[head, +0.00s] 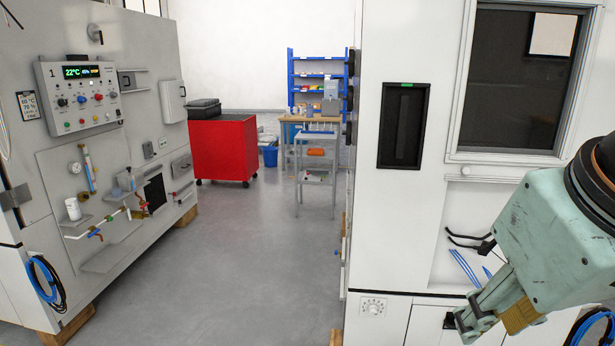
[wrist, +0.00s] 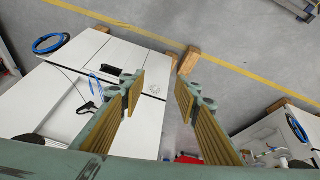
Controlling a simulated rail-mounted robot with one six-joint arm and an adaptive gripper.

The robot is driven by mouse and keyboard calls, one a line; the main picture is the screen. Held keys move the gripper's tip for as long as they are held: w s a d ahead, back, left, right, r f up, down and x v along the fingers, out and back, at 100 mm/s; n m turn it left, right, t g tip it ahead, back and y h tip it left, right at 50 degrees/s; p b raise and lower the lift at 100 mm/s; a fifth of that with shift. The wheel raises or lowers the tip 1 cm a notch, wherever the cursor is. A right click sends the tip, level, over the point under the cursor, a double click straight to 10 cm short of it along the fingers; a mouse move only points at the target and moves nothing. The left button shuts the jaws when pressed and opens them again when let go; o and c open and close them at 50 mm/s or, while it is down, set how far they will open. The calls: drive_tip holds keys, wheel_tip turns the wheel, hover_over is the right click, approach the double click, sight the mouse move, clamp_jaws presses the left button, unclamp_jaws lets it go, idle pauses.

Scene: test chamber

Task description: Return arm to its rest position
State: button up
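My arm, with a pale green wrist housing, reaches in from the right edge of the head view. My gripper (head: 488,316) is at the lower right there, in front of the white chamber (head: 400,215). In the wrist view my gripper (wrist: 160,92) shows two fingers with ribbed yellow pads. The gripper is open and holds nothing. In the head view the fingers partly overlap, and their clearance from the chamber front is hard to tell.
A grey-white panel with instruments (head: 85,97) stands at the left. A red cart (head: 222,150) and a small table (head: 316,145) are at the back. Grey floor (head: 240,270) between the panels is clear. Blue cables (wrist: 50,43) and wooden blocks (wrist: 189,60) show in the wrist view.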

drive_tip(key=s+a+f+g, duration=0.1)
drive_tip(key=s+a, duration=0.1)
drive_tip(key=s, duration=0.3)
drive_tip(key=shift+s+a+f+m+y, duration=0.2)
drive_tip(key=shift+s+f+m+y, duration=0.1)
drive_tip(key=shift+s+m, duration=0.1)
drive_tip(key=shift+w+r, duration=0.1)
drive_tip(key=shift+w, duration=0.1)
drive_tip(key=shift+c, duration=0.4)
idle(0.4)
